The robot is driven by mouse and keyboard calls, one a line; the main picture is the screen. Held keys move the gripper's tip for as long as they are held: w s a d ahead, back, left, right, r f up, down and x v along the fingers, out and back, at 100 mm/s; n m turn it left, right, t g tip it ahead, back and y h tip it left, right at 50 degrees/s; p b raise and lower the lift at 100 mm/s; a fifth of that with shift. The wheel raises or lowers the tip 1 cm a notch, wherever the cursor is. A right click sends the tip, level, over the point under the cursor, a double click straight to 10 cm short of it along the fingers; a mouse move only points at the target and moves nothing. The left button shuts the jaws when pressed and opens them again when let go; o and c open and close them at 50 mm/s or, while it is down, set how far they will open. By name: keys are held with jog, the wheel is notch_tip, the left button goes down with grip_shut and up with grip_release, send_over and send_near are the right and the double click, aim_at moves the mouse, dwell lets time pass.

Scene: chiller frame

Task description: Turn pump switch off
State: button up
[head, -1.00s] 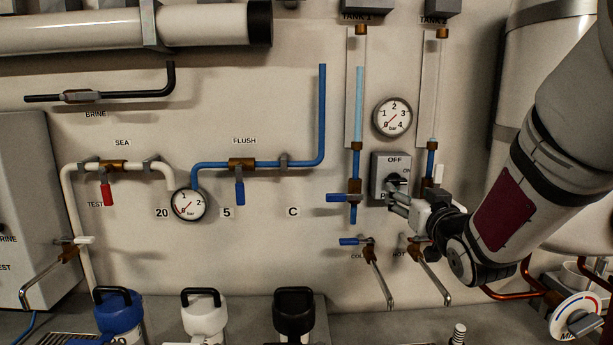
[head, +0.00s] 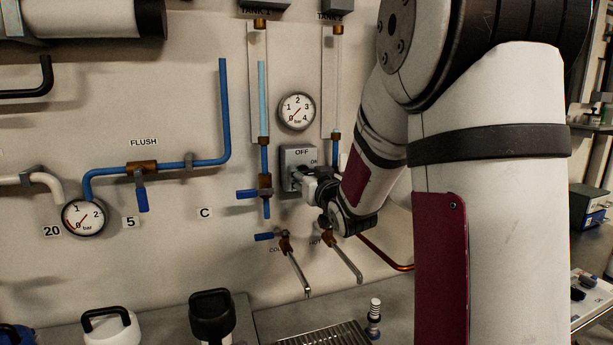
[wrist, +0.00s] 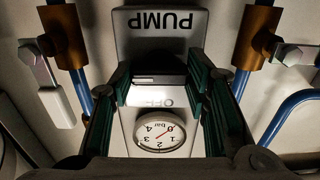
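The pump switch is a grey box (head: 290,157) on the wall, with OFF at its top and ON at its right in the head view. My gripper (head: 304,181) is at the front of this box and hides most of its knob. In the wrist view the box is upside down, with its PUMP label (wrist: 160,22) at the top and OFF below. A dark knob (wrist: 159,79) lies between the two green-padded fingers of my gripper (wrist: 161,88). The fingers stand apart, one at each side of the knob. I cannot tell whether they touch it, or its exact angle.
A round gauge (head: 297,111) sits just above the switch. A blue-handled valve (head: 265,190) is close on the left. Cold and hot taps (head: 342,259) stick out below. Blue pipes flank the switch in the wrist view. My arm fills the right of the head view.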

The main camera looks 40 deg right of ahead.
jog(key=c, duration=0.3)
jog(key=shift+c, duration=0.2)
jog(key=shift+n+b, duration=9)
jog(key=shift+b, duration=0.65)
jog(key=o, duration=1.2)
jog(key=shift+c, duration=0.2)
